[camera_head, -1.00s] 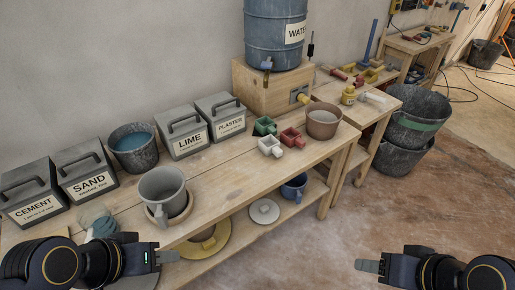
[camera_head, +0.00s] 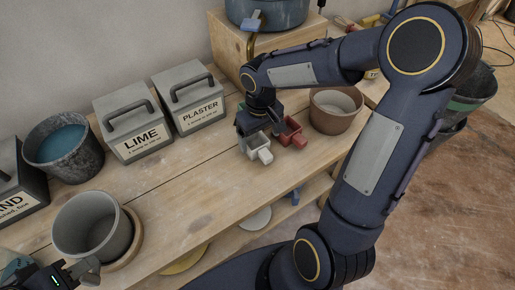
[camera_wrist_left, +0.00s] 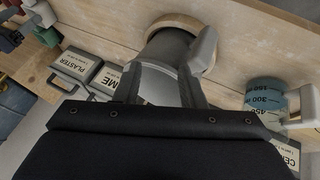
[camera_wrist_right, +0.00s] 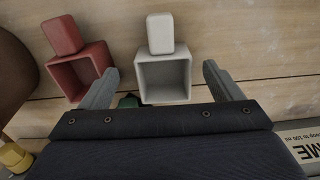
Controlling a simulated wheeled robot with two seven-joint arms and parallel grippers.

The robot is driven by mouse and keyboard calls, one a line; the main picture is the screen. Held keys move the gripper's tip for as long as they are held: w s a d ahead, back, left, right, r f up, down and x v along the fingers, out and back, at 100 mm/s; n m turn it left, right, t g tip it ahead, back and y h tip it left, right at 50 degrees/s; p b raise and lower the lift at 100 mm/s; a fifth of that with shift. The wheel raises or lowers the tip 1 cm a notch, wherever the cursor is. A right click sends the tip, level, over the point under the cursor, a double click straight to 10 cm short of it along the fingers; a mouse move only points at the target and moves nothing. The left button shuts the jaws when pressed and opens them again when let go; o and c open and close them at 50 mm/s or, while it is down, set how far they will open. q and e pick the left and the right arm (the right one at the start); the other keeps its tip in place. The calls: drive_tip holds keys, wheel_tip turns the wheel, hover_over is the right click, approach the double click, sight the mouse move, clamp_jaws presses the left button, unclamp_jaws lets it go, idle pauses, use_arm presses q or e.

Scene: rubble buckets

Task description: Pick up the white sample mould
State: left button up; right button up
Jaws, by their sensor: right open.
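The white sample mould (camera_head: 264,154), a small square cup with a block handle, stands on the workbench. In the right wrist view the white mould (camera_wrist_right: 163,75) lies between the fingers of my right gripper (camera_wrist_right: 160,85), with a gap on each side. In the head view my right gripper (camera_head: 258,128) is over the mould and hides part of it. It is open and holds nothing. My left gripper (camera_head: 72,274) is at the lower left, beside the grey mug (camera_head: 85,225); whether its fingers are open is unclear.
A red mould (camera_wrist_right: 77,72) stands close beside the white one; a green mould (camera_wrist_right: 128,101) is mostly hidden behind. A brown pot (camera_head: 335,110) stands to the right. LIME (camera_head: 133,125) and PLASTER (camera_head: 188,100) boxes line the wall. The bench middle is clear.

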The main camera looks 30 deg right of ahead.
sight(258, 144)
drive_tip(key=f, duration=0.4)
drive_tip(key=shift+w+a+f+b, duration=0.15)
drive_tip(key=shift+a+f+b, duration=0.05)
drive_tip(key=shift+f+b, duration=0.15)
drive_tip(key=c, duration=1.1)
drive_tip(key=shift+r, duration=0.1)
